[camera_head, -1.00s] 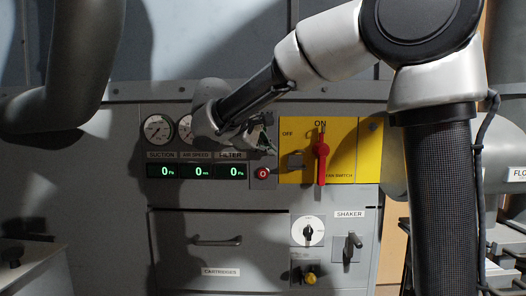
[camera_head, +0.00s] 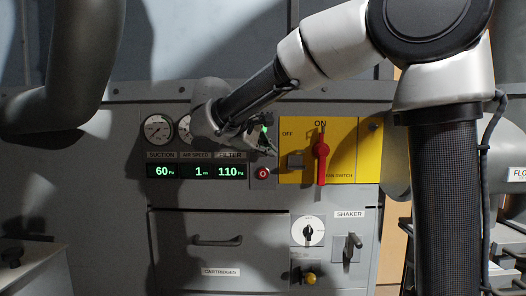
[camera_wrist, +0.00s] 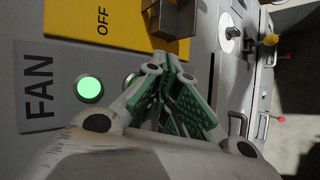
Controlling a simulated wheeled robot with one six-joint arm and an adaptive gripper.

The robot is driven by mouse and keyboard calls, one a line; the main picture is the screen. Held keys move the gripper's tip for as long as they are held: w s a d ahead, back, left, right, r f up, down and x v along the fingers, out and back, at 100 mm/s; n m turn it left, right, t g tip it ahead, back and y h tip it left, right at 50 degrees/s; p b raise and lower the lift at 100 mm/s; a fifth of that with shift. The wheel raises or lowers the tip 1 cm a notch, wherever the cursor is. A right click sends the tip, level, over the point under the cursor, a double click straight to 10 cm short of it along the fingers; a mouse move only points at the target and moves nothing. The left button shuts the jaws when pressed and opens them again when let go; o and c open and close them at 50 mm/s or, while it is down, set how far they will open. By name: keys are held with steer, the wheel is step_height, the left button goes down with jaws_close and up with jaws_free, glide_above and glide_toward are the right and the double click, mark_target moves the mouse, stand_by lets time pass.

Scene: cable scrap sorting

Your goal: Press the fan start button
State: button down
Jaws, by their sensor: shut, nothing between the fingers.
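A round green light or button (camera_wrist: 90,90) glows beside the FAN label (camera_wrist: 38,88) in the wrist view. It also shows as a small green glow (camera_head: 264,128) in the head view. Next to it, a round metal-rimmed part (camera_wrist: 131,79) is partly hidden by my fingers; I cannot tell its face. My gripper (camera_wrist: 160,70) is shut and empty, its green-padded fingertips close to that part. I cannot tell whether they touch it. In the head view my gripper (camera_head: 266,147) is at the panel, left of the yellow switch plate.
A red button (camera_head: 263,173) sits just below my gripper. The yellow plate (camera_head: 342,145) with a red fan switch handle (camera_head: 321,158) is close on the right. Displays (camera_head: 198,171) read 60, 1 and 110. A cartridge drawer (camera_head: 220,255) and shaker lever (camera_head: 353,245) are below.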

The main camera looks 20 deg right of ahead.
steer(key=shift+s, duration=0.15)
steer(key=shift+s+a, duration=0.3)
steer(key=shift+s, duration=0.5)
steer(key=shift+s+a, duration=0.25)
steer(key=shift+s, duration=0.55)
steer(key=shift+s+a, duration=0.3)
steer(key=shift+s, duration=0.5)
steer(key=s+d+f+g+y, duration=0.3)
steer(key=s+f+g+y, duration=0.15)
steer(key=s+f, duration=0.6)
steer(key=s+d+f+m+t+y, duration=0.1)
steer(key=s+d+f+m+y, duration=0.1)
steer(key=s+d+m, duration=0.2)
steer(key=s+d+f+m+y, duration=0.2)
steer(key=s+d+m, duration=0.2)
steer(key=s+d, duration=0.4)
steer(key=shift+s+f+m+t+y, duration=0.3)
steer(key=shift+s+m+t+y, duration=0.1)
steer(key=shift+s, duration=0.4)
